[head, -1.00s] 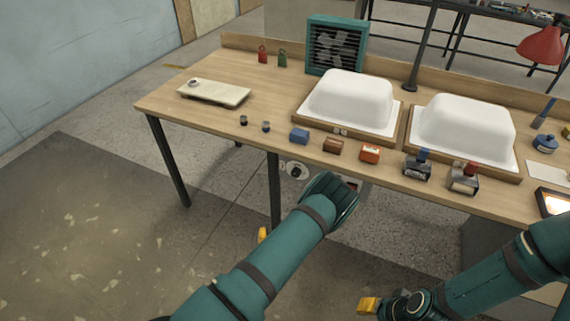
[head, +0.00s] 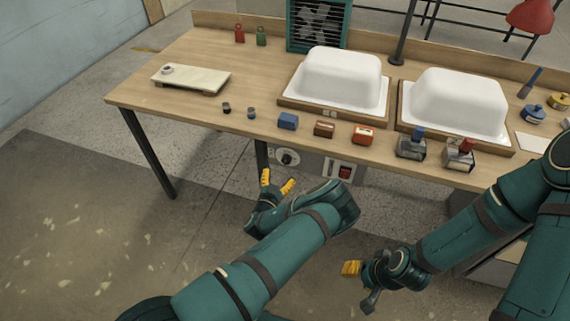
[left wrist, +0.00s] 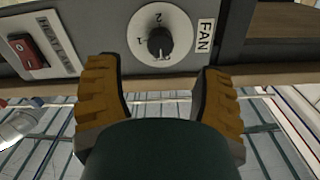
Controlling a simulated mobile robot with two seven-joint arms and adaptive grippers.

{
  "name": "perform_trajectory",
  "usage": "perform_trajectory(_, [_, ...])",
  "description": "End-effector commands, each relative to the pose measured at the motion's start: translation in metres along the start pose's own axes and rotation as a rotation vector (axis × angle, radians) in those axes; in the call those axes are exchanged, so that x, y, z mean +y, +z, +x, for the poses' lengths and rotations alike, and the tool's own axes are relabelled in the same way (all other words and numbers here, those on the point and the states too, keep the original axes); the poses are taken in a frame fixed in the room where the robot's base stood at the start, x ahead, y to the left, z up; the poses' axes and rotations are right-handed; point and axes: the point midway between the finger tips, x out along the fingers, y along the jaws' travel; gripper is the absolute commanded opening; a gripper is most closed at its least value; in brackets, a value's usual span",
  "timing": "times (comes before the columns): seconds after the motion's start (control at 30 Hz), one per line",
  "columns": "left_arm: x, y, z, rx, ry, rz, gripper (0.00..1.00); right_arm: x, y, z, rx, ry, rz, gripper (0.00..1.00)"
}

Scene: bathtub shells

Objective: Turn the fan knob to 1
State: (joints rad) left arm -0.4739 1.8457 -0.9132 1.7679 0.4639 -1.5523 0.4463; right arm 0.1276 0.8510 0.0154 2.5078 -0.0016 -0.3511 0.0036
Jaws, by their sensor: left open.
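The fan knob (left wrist: 160,42) is a dark round knob on a white dial marked 1 and 2, with a FAN label (left wrist: 205,36) beside it. I cannot tell for sure which mark it points at. The dial also shows under the table's front edge in the head view (head: 288,157). My left gripper (head: 277,182) is open just below and in front of the dial. In the left wrist view its yellow fingertips (left wrist: 158,95) are spread, with the knob beyond the gap, apart from them. My right gripper (head: 351,269) hangs low at right, away from the dial.
A red rocker switch (left wrist: 28,52) on a labelled plate sits beside the dial. The wooden table (head: 185,110) carries two white tub shells (head: 340,75), a teal fan (head: 318,25) and small blocks along its front edge. Floor left of my arms is clear.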

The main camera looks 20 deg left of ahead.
Motion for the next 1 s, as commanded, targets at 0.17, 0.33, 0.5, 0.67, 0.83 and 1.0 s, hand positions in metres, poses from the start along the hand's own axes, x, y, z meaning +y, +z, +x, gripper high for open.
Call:
perform_trajectory(0.17, [0.001, 0.002, 0.035, 0.002, 0.001, 0.000, 0.68, 0.003, -0.001, 0.008, 0.004, 0.000, -0.001, 0.47])
perform_trajectory(0.33, [0.000, 0.002, 0.058, 0.000, 0.001, 0.001, 0.68, 0.004, -0.001, 0.012, 0.006, 0.000, -0.001, 0.47])
perform_trajectory(0.5, [0.000, 0.001, 0.070, -0.001, 0.001, 0.001, 0.68, 0.005, -0.002, 0.014, 0.008, 0.000, -0.002, 0.47])
perform_trajectory(0.67, [0.000, 0.001, 0.072, -0.003, 0.000, 0.001, 0.68, 0.005, -0.002, 0.014, 0.008, 0.000, -0.002, 0.47])
perform_trajectory(0.83, [0.000, 0.001, 0.072, -0.003, 0.000, 0.001, 0.69, 0.005, -0.002, 0.014, 0.008, 0.000, -0.002, 0.47])
perform_trajectory(1.0, [0.000, 0.001, 0.072, -0.003, 0.000, 0.001, 0.10, 0.005, -0.002, 0.014, 0.008, 0.000, -0.001, 0.47])
